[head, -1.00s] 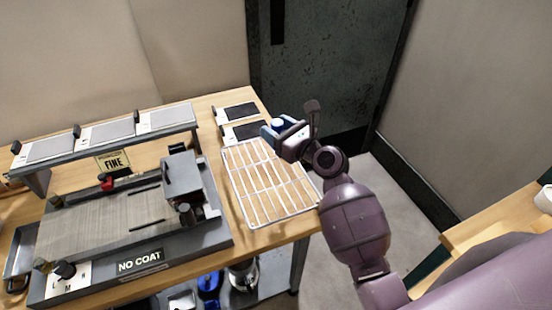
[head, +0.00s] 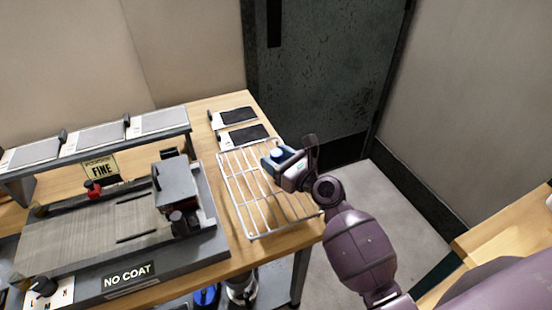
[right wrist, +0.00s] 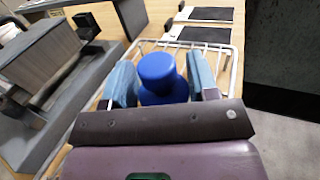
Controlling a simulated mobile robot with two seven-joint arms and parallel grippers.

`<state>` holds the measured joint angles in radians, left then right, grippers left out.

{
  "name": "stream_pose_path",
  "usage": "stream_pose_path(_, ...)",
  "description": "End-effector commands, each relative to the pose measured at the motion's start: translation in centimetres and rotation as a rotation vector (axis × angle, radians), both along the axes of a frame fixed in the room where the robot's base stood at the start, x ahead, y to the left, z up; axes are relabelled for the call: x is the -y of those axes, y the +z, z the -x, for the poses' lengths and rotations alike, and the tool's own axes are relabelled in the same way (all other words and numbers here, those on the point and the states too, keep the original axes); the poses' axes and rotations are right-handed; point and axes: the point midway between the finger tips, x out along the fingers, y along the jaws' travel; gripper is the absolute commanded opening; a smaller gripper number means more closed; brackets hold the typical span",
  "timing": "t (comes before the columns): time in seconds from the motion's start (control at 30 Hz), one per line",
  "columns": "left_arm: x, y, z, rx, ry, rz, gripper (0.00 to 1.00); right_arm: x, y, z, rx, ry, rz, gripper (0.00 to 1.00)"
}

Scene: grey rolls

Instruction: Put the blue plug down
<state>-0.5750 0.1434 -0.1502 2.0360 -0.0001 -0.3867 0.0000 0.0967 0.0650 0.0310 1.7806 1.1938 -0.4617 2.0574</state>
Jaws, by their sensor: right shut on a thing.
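The blue plug (right wrist: 161,76) is between the two blue-padded fingers of my right gripper (right wrist: 163,88), with its round top showing in the right wrist view. In the head view my right gripper (head: 280,163) is over the far right part of the white wire rack (head: 252,238), and the plug's blue top (head: 283,153) shows between the fingers. The gripper is shut on the plug. The plug's lower part is hidden, and I cannot tell whether it touches the rack. My left gripper is not in view.
The wire rack lies on the wooden table (head: 232,258) near its right edge. Left of it stands a grey machine marked NO COAT (head: 130,276). Two dark-topped pads (head: 245,137) lie behind the rack. A dark door (head: 325,85) and open floor are beyond the table.

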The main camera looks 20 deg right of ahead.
Motion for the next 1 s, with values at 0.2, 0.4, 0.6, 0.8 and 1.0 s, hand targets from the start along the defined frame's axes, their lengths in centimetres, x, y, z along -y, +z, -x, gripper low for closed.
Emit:
stream_pose_path(0.2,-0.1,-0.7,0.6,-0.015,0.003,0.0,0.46,0.0,-0.4,0.0,-0.002,0.0,-0.001,0.31)
stream_pose_path(0.4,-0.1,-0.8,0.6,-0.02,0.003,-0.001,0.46,0.0,-0.3,0.0,0.0,0.0,-0.001,0.79)
stream_pose_path(0.6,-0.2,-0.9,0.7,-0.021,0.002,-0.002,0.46,0.0,-0.3,0.0,0.0,0.0,-0.001,0.79)
stream_pose_path(0.8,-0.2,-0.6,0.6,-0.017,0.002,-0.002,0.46,0.3,0.0,0.7,-0.002,-0.001,0.0,0.79)
stream_pose_path(1.0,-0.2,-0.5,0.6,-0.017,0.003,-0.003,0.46,1.7,-0.1,3.6,-0.003,-0.001,0.0,0.79)
